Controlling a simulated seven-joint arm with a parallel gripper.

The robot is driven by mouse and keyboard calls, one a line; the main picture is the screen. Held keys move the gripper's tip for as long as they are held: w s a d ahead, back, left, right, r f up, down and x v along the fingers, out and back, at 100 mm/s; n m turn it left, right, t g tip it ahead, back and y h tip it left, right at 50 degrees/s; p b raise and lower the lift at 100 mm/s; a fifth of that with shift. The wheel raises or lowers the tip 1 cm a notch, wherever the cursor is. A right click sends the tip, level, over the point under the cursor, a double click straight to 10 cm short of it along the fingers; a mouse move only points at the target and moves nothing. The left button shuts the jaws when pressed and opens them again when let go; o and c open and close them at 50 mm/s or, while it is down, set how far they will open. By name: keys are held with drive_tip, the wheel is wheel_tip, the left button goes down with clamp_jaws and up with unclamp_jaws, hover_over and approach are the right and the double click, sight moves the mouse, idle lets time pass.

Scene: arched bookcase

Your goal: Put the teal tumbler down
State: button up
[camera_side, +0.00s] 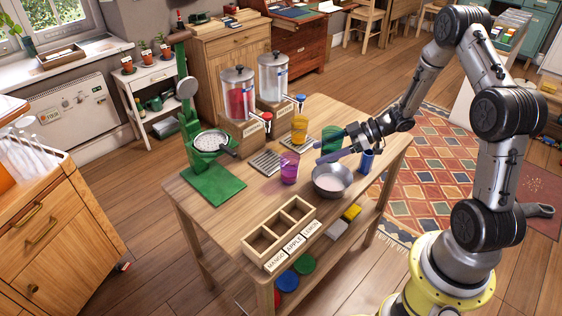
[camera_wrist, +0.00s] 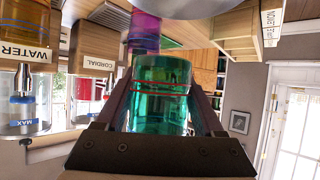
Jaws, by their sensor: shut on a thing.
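The teal tumbler (camera_side: 331,137) is see-through, with red lines around it. It is over the back right of the wooden table, behind the metal bowl. My gripper (camera_side: 328,153) reaches in from the right and is shut on it. In the wrist view the teal tumbler (camera_wrist: 161,95) sits between my two fingers, which press on its sides. That view is upside down. I cannot tell whether the tumbler's base touches the table or hangs above it.
Close by are a purple tumbler (camera_side: 289,169), an amber tumbler (camera_side: 299,129), a blue tumbler (camera_side: 367,161) and a metal bowl (camera_side: 333,187). Two dispensers (camera_side: 238,95) stand behind.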

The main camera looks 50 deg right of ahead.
drive_tip(key=w+d+f+n, duration=0.1)
drive_tip(key=d, duration=0.4)
drive_tip(key=w+d+f+g+y, duration=0.1)
drive_tip(key=d+f, duration=0.1)
drive_tip(key=d, duration=0.4)
drive_tip(key=w+d+f+n+g, duration=0.1)
drive_tip(key=d, duration=0.5)
drive_tip(key=shift+w+f+n+y, duration=0.15)
drive_tip(key=shift+w+n+y, duration=0.15)
drive_tip(key=shift+w+y, duration=0.1)
drive_tip(key=d+f, duration=0.2)
drive_tip(key=s+d+f, duration=0.1)
drive_tip(key=d+f, duration=0.1)
drive_tip(key=shift+s+d, duration=0.15)
drive_tip(key=shift+s, duration=0.05)
drive_tip(key=shift+f, duration=0.3)
approach(263, 162)
drive_tip(key=a, duration=0.1)
drive_tip(key=w+a, duration=0.2)
drive_tip(key=a, duration=0.1)
drive_tip(key=shift+w+f, duration=0.25)
drive_tip(key=w+a, duration=0.2)
drive_tip(key=a, duration=0.1)
drive_tip(key=shift+a, duration=0.15)
drive_tip(key=shift+f, duration=0.55)
drive_tip(key=shift+w+f, duration=0.1)
drive_tip(key=shift+f, duration=0.05)
